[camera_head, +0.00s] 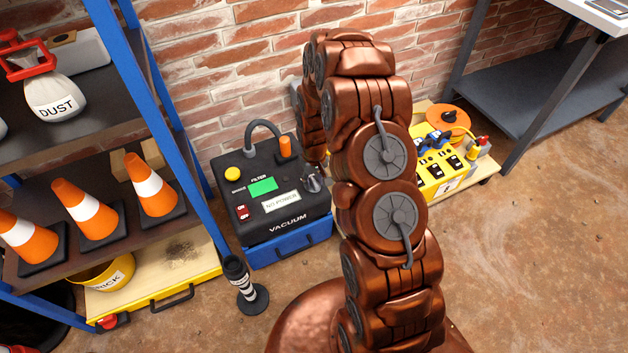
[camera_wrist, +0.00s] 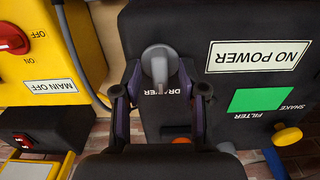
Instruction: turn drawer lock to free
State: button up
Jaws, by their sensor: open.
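The black vacuum unit (camera_head: 285,214) stands against the brick wall, with a blue drawer (camera_head: 290,243) under it. The grey drawer lock knob (camera_head: 313,183) is at the right end of its top panel, beside my bronze arm. In the wrist view, which is upside down, the knob (camera_wrist: 160,62) has a round base with its lever pointing down in the picture. My gripper (camera_wrist: 160,80) is open, one finger on each side of the knob; I cannot tell whether either touches it. In the head view, my arm hides the gripper.
A hose, an orange knob and a yellow button (camera_head: 232,173) rise from the vacuum. A blue-framed shelf with cones (camera_head: 83,207) is at left.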

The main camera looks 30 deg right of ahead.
aim_at(314, 182)
notch_tip(314, 182, up, 12)
dwell(0.9)
dwell(0.3)
